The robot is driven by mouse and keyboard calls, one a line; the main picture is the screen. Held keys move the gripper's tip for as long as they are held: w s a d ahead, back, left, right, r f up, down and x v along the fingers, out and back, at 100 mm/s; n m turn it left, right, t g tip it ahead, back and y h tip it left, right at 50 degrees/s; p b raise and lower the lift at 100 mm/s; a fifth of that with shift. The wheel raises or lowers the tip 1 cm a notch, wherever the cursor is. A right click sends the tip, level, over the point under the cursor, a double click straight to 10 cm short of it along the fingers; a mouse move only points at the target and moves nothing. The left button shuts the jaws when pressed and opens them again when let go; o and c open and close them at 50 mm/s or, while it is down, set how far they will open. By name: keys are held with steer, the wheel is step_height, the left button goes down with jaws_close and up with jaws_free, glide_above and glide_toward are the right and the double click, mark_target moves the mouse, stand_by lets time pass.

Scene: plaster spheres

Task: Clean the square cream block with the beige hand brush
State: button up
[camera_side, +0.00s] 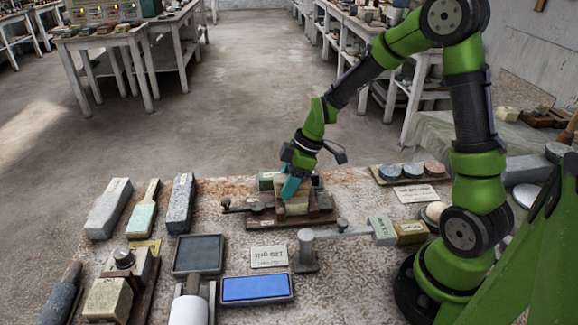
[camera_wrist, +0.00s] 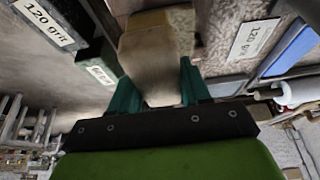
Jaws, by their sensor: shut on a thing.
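My gripper (camera_side: 291,187) points down over a wooden fixture (camera_side: 262,222) in the middle of the table. In the wrist view its teal fingers (camera_wrist: 158,90) are shut on a beige piece (camera_wrist: 158,65) that widens toward a tan far end (camera_wrist: 158,20). This looks like the beige hand brush, though I cannot see bristles. In the side view the beige piece (camera_side: 297,203) stands in or just over the fixture; I cannot tell if it touches. A cream block (camera_side: 107,299) sits at the front left in a dark wooden holder; I cannot be sure it is the square one.
A blue pad (camera_side: 256,288) and a dark tray (camera_side: 198,254) lie in front. Grey stones (camera_side: 108,208) and a pale green brush-like tool (camera_side: 143,210) lie left. A grey post with an arm (camera_side: 307,250) stands right of centre. Round stones (camera_side: 411,171) sit at the back right.

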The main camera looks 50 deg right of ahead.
mark_target(304, 181)
stand_by(0.3)
steer(key=shift+s+d, duration=1.5)
stand_by(1.4)
steer(key=shift+w+a+r, duration=0.7)
steer(key=shift+w+a, duration=0.1)
steer(key=shift+w, duration=0.05)
